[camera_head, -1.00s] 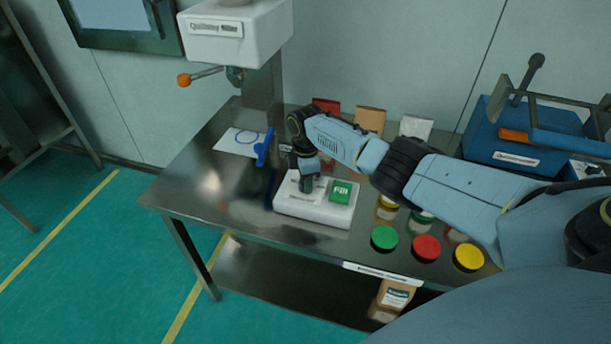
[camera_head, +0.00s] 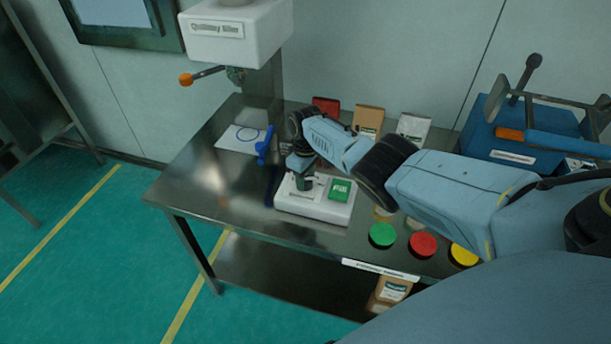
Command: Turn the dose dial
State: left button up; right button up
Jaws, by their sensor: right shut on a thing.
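A white dosing box (camera_head: 324,213) with a green button labelled Fill (camera_head: 340,190) stands on the steel table. My right gripper (camera_head: 304,184) points down onto the left part of the box's top. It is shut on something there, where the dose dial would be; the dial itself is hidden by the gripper. My left gripper is not in view.
The steel table (camera_head: 190,191) carries jars with green (camera_head: 382,235), red (camera_head: 423,244) and yellow (camera_head: 463,254) lids at the front right. A blue clip (camera_head: 264,152) and a paper sheet lie left. Packets stand behind. A blue machine (camera_head: 497,130) is at right. A filler column with an orange-knobbed lever (camera_head: 186,79) stands at the back.

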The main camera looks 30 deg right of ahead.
aim_at(306, 179)
jog(key=shift+m, duration=0.6)
jog(key=o, duration=1)
jog(key=shift+r, duration=0.1)
jog(key=shift+r+p, duration=0.3)
notch_tip(306, 179, up, 13)
jog(key=p, duration=0.3)
jog(key=shift+f, duration=0.15)
